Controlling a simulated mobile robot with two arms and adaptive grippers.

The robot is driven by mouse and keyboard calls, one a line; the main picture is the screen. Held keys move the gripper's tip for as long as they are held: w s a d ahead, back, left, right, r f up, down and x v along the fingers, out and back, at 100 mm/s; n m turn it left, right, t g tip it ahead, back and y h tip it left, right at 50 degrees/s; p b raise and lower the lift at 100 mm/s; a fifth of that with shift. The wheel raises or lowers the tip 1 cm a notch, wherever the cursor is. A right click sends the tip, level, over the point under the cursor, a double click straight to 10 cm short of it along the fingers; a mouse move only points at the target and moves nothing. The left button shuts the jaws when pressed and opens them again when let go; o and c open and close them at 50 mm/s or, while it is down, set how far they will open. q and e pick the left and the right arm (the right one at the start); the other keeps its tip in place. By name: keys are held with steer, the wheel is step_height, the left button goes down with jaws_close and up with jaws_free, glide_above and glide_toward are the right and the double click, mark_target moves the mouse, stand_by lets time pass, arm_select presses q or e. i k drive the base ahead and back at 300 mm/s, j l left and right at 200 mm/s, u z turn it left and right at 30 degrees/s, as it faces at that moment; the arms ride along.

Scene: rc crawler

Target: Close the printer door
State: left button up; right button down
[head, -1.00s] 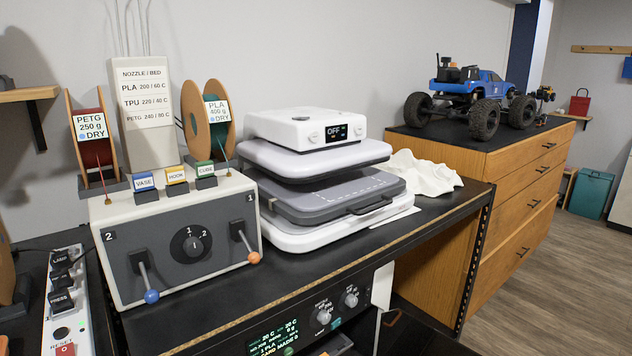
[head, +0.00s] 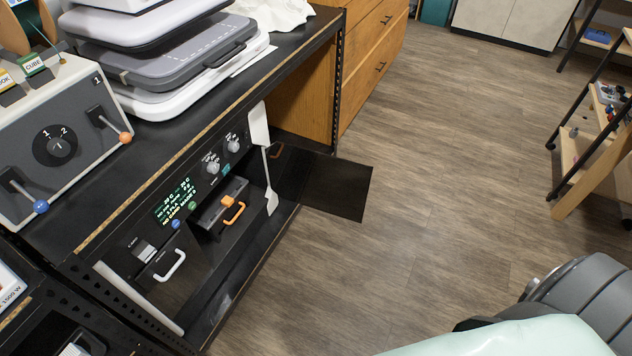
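The printer (head: 204,180) sits on the shelf below the black bench, with a lit green display and two round knobs on its front. Its door, a dark glossy panel (head: 338,188), stands open. It juts out to the right of the printer, over the wooden floor. The opening shows a dark part with an orange handle (head: 234,212). A white handle (head: 172,266) is on the lower left front. Neither of my grippers is in view.
The heat press (head: 190,62) and the grey control box (head: 50,135) with levers stand on the bench. Wooden drawers (head: 375,60) stand beyond the bench. The wooden floor (head: 440,170) right of the door is clear. A shelf rack (head: 590,140) stands at the right.

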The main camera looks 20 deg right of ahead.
mark_target(336, 186)
steer(key=k+u, duration=0.25)
steer(key=u, duration=0.2)
steer(key=k+j+u, duration=0.15)
steer(key=u, duration=0.35)
steer(key=l+u, duration=0.9)
steer(key=k+l+u, duration=0.2)
steer(key=l+u, duration=0.2)
steer(key=k+l, duration=0.15)
steer(key=l, duration=0.35)
steer(key=k+l, duration=0.15)
steer(key=l, duration=0.35)
steer(key=k+l, duration=0.15)
steer(key=l, duration=0.35)
steer(key=k+l, duration=0.15)
steer(key=l, duration=0.35)
steer(key=k+l, duration=0.1)
steer(key=l, duration=0.4)
steer(key=k+l, duration=0.15)
steer(key=l, duration=0.35)
steer(key=k+l, duration=0.15)
steer(key=l, duration=0.35)
steer(key=k+l, duration=0.15)
steer(key=l, duration=0.35)
